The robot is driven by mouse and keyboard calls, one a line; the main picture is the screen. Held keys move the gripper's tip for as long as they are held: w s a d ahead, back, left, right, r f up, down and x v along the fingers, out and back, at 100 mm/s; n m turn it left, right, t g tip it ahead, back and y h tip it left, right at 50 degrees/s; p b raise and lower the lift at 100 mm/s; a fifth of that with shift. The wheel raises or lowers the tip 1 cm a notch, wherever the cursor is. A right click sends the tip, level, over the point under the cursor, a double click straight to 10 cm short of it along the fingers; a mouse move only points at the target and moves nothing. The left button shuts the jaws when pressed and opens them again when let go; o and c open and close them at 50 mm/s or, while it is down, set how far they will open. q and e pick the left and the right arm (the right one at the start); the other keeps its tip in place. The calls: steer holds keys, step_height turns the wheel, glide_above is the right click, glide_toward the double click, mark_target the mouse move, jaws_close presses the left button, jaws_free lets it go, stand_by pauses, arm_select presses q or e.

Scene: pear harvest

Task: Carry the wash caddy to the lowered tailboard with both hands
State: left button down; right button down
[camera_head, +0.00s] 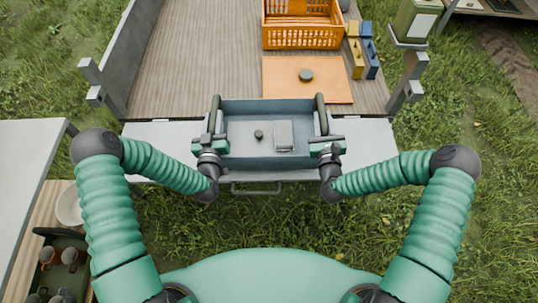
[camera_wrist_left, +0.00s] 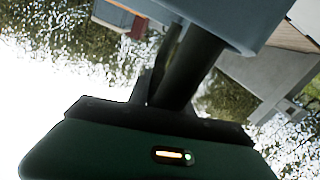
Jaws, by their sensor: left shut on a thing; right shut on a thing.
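The wash caddy (camera_head: 268,107) is a blue-grey open tray with a dark handle at each end. It holds a small dark knob-like item and a pale block. My left gripper (camera_head: 212,140) is shut on its left handle, and my right gripper (camera_head: 326,140) is shut on its right handle. The lowered tailboard (camera_head: 170,134) is a pale grey panel at the rear of the wooden truck bed. The caddy appears over the middle of the tailboard; I cannot tell whether it touches. In the left wrist view, the caddy (camera_wrist_left: 235,18) and its dark handle (camera_wrist_left: 190,65) fill the upper middle.
On the bed are an orange crate (camera_head: 300,40), an orange board (camera_head: 335,88) with a dark round item, and blue and yellow boxes (camera_head: 356,60). Grey posts flank the bed. A pale table (camera_head: 25,150) and a shelf with a white bowl (camera_head: 69,205) stand at left.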

arm_select(q)
steer(key=shift+d+r, duration=0.25)
arm_select(e)
steer(key=shift+s, duration=0.15)
arm_select(q)
steer(key=shift+f, duration=0.15)
arm_select(e)
steer(key=shift+f, duration=0.1)
